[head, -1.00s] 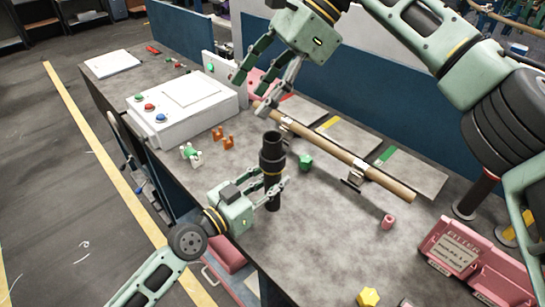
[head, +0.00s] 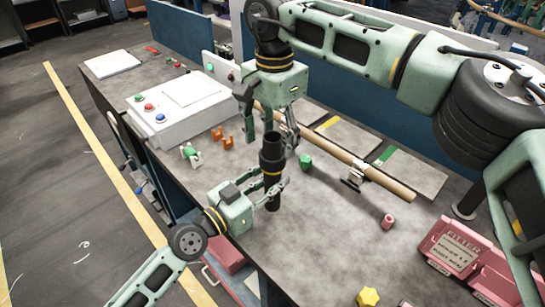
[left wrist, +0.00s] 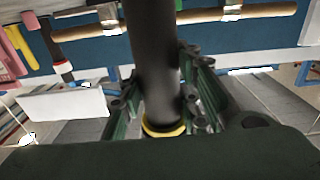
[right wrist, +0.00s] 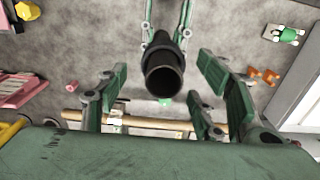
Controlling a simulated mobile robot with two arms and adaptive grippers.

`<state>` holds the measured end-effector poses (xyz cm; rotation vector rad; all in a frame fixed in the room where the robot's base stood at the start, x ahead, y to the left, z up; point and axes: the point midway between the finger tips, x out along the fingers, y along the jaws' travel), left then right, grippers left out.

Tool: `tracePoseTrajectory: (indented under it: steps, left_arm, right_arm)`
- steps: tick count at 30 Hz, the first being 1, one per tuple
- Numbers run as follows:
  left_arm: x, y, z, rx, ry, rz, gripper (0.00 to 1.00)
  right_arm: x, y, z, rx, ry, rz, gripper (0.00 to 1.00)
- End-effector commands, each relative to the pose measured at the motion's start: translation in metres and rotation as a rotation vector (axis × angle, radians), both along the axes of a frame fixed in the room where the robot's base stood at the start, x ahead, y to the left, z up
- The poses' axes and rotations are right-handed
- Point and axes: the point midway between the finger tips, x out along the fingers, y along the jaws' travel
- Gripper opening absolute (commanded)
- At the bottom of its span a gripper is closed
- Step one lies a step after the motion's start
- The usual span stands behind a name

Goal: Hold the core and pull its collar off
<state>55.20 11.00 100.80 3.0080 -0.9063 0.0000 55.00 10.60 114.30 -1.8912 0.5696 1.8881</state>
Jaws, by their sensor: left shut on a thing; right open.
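The core (head: 273,198) is a dark upright tube with a yellow band. Its collar (head: 271,160) is a wider black ring around the upper part, below the open top end. My left gripper (head: 274,187) is shut on the core below the collar; the core also shows in the left wrist view (left wrist: 153,55). My right gripper (head: 270,146) points down above the core, open, with its fingers on either side of the tube's top. In the right wrist view the hollow top end (right wrist: 163,76) sits between the spread fingers, apart from them. The core's lower end is partly hidden by my left gripper.
A white control box (head: 185,105) stands at the left of the grey table. A wooden rod (head: 345,157) on holders lies behind the core. A green piece (head: 305,161), orange clips (head: 223,137), a pink piece (head: 387,221) and a yellow piece (head: 368,297) lie around.

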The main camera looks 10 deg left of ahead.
Motion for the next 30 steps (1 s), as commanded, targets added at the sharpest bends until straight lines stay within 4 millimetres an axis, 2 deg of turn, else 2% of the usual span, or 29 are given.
tracePoseTrajectory:
  steps: [3, 10, 15, 23, 30]
  left_arm:
    - [0.000, 0.000, -0.001, 0.000, 0.001, -0.001, 0.00]
    - [0.000, 0.000, -0.001, 0.000, 0.001, 0.000, 0.00]
    - [0.000, 0.000, -0.001, 0.000, 0.001, 0.000, 0.00]
    - [0.000, 0.000, -0.001, 0.001, 0.001, 0.000, 0.00]
    - [0.000, 0.000, -0.001, 0.000, 0.001, 0.000, 0.00]
  right_arm:
    - [-0.001, 0.000, -0.018, -0.001, 0.003, 0.000, 0.61]
    - [0.000, 0.000, -0.042, 0.001, 0.002, -0.001, 0.61]
    - [0.000, 0.000, -0.049, 0.001, 0.002, -0.001, 0.61]
    - [0.000, 0.000, -0.050, 0.002, 0.001, -0.001, 0.61]
    - [0.000, 0.000, -0.050, 0.001, 0.002, -0.001, 0.42]
